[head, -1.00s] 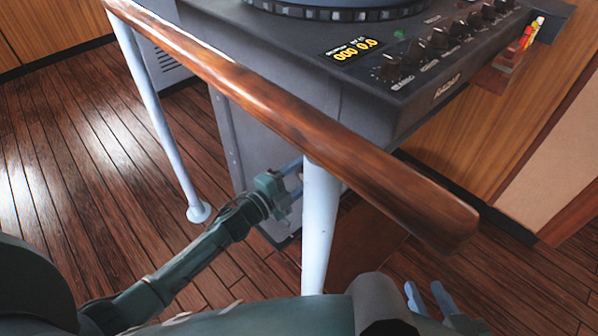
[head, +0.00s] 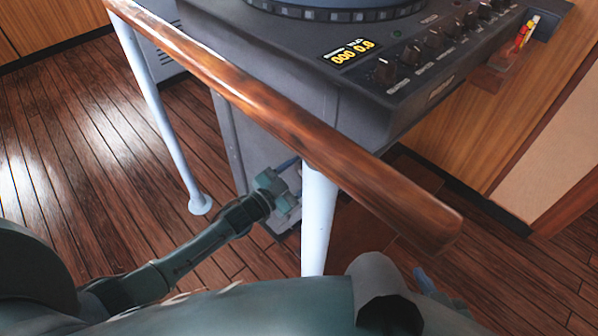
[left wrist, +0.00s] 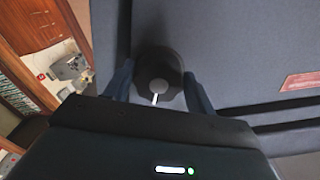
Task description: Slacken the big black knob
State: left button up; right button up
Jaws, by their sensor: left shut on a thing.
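The big black knob (left wrist: 158,76), with a grey round centre and a white pointer line, sits on the dark grey console side in the left wrist view. My left gripper (left wrist: 160,92) has its blue fingers on either side of it and is shut on it. The pointer line runs downward, slightly left. In the head view my left gripper (head: 290,180) reaches low to the console's side behind the rail post; the knob is hidden there. My right gripper (head: 428,284) is at the lower right, partly hidden by my own body, empty, its fingers apart as far as visible.
A wooden handrail (head: 290,125) on pale posts (head: 318,220) crosses in front of the grey console (head: 300,85). Small black knobs (head: 410,54) and a yellow-lettered display (head: 350,52) are on its top. Wooden floor (head: 90,150) is clear at left.

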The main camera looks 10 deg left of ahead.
pick_arm(q)
jog(key=shift+n, duration=0.6)
pick_arm(e)
jog(key=shift+f, duration=0.1)
pick_arm(q)
jog(key=o, duration=1)
jog(key=p+v, duration=0.1)
jog(key=v, duration=1.2)
jog(key=shift+s, duration=0.1)
pick_arm(e)
jog(key=shift+w+a+g, duration=0.2)
jog(key=shift+a+g, duration=0.1)
jog(key=shift+a, duration=0.05)
